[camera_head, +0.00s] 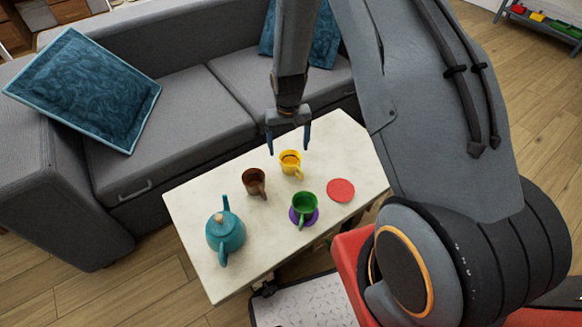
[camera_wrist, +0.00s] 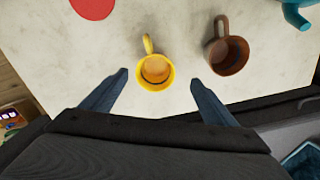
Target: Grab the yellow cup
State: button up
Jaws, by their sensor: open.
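The yellow cup (camera_head: 291,163) stands upright on the white table (camera_head: 200,205), near its sofa-side edge. In the wrist view the yellow cup (camera_wrist: 156,73) lies between and just beyond my fingertips, with its handle pointing up in the picture. My gripper (camera_head: 288,141) is open and empty. It hangs above the table beside the cup on the sofa side. In the wrist view my gripper (camera_wrist: 158,77) shows its two fingers spread wide, apart from the cup.
A brown cup (camera_head: 254,182) stands close to the left of the yellow cup. A green cup (camera_head: 305,206) sits on a purple saucer (camera_head: 293,217). A red disc (camera_head: 341,190) lies to the right, a teal teapot (camera_head: 226,236) to the left. A grey sofa (camera_head: 170,125) borders the table.

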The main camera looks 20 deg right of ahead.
aim_at(291, 159)
jog(key=shift+w+d+f, duration=0.1)
jog(key=shift+d+f, duration=0.05)
jog(key=shift+f, duration=1.2)
jog(key=shift+w+d+f, duration=0.1)
jog(key=shift+f, duration=1.25)
jog(key=shift+w+d+f, duration=0.1)
jog(key=shift+d+f, duration=0.05)
jog(key=shift+f, duration=1.2)
jog(key=c, duration=1.3)
jog(key=shift+o, duration=0.2)
jog(key=shift+r, duration=0.15)
